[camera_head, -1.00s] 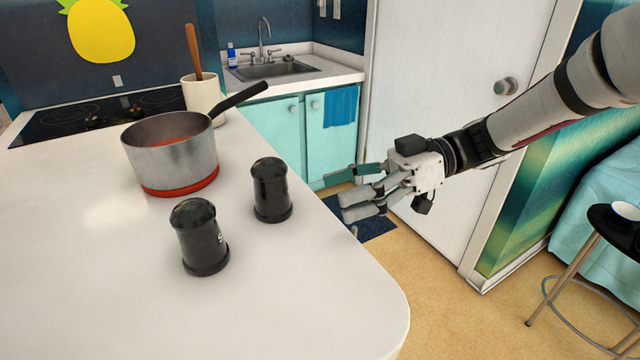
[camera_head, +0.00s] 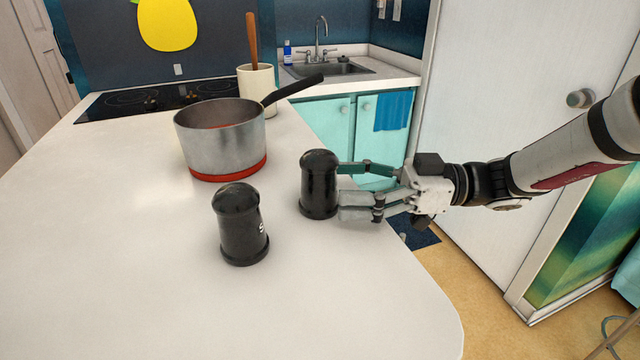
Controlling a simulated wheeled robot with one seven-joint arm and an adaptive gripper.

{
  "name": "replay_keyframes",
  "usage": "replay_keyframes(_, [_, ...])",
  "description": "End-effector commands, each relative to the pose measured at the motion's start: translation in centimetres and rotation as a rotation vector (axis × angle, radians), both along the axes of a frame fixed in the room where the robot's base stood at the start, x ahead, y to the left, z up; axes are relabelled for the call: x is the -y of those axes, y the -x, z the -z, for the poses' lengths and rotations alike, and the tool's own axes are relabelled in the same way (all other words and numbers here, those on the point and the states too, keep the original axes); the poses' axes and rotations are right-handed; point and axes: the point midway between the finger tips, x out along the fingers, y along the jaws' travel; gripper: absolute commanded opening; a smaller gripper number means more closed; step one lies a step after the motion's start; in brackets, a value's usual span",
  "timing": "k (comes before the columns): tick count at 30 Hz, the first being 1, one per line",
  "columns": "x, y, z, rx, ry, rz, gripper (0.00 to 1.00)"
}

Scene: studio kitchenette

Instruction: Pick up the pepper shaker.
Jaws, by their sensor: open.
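Two black shakers stand upright on the white counter. The nearer shaker (camera_head: 240,226) has a white letter, seemingly an S, on its right side. The other, with no letter visible, seems to be the pepper shaker (camera_head: 318,184); it stands farther back and to the right. My gripper (camera_head: 347,190) reaches in from the right, level with this shaker. Its fingers are open, with the tips at the shaker's right side. I cannot tell whether they touch it or reach partly around it.
A saucepan (camera_head: 222,145) with a red base stands behind the shakers, its black handle pointing back right. A utensil crock (camera_head: 262,92) stands behind it. The counter's (camera_head: 130,260) left and front areas are clear. Its right edge runs beneath my gripper.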

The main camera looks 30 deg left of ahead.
Motion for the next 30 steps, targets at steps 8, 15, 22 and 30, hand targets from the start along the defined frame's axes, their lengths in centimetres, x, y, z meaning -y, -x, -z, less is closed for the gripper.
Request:
replay_keyframes(8, [-3.4,2.0,-0.1,0.001,-0.001,-0.004,0.70])
replay_keyframes(15, [-4.2,2.4,-0.2,-0.001,-0.001,-0.001,0.70])
replay_keyframes(22, [-4.1,2.4,-0.2,-0.001,-0.001,-0.001,0.45])
replay_keyframes(30, [-4.1,2.4,-0.2,0.000,-0.001,-0.001,0.12])
